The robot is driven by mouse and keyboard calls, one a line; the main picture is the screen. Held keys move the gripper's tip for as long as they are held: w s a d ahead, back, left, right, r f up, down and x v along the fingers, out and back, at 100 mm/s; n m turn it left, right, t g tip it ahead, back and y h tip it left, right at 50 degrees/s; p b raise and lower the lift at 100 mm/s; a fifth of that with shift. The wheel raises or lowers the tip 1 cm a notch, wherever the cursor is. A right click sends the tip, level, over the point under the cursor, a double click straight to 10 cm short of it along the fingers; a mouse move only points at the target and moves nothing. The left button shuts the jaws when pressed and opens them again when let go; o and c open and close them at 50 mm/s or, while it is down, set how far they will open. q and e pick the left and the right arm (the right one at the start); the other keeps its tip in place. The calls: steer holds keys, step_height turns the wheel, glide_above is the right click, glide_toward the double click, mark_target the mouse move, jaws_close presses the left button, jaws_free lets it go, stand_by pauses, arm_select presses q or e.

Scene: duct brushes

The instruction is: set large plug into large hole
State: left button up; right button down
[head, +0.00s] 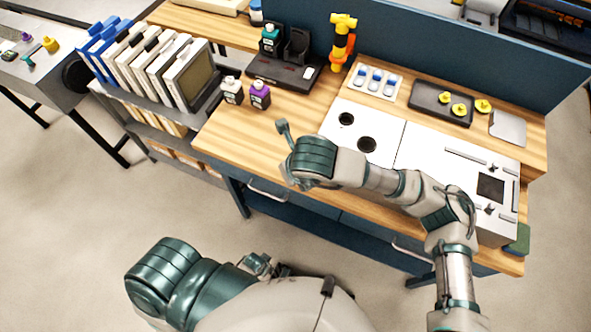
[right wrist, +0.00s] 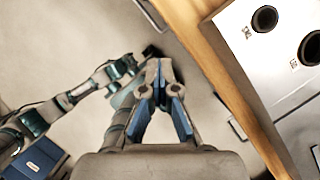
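Yellow plugs sit at the back right in the head view. Two plugs (head: 444,97) (head: 459,109) are on a dark tray, and another plug (head: 483,105) is just right of it. I cannot tell their sizes well. The white panel (head: 388,128) has a smaller hole (head: 346,118) and a larger hole (head: 367,144), both empty. Both holes also show in the right wrist view (right wrist: 265,18) (right wrist: 311,47). My right gripper (right wrist: 160,72) has its fingertips together and empty, near the bench's front edge, mostly hidden in the head view. My left gripper (head: 258,264) is low, its fingers unclear.
A yellow-orange tool (head: 342,42) stands behind, beside a pad with blue-topped items (head: 376,80). A blue divider (head: 430,40) backs the bench. Bare wood (head: 240,135) is at the left.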

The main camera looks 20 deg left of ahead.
arm_select(q)
steer(key=shift+s+f+b, duration=0.15)
steer(key=shift+f+b, duration=0.25)
arm_select(e)
steer(key=s+a, duration=0.8)
steer(key=shift+s+a, duration=0.25)
steer(key=shift+a, duration=0.1)
stand_by(2.1)
steer(key=shift+s+a, duration=0.1)
arm_select(q)
steer(key=shift+s, duration=0.15)
stand_by(0.7)
steer(key=shift+s+a+f, duration=0.2)
steer(key=shift+s+a, duration=0.3)
steer(key=shift+s, duration=0.15)
arm_select(e)
steer(key=shift+s+a, duration=0.45)
steer(key=shift+a, duration=0.1)
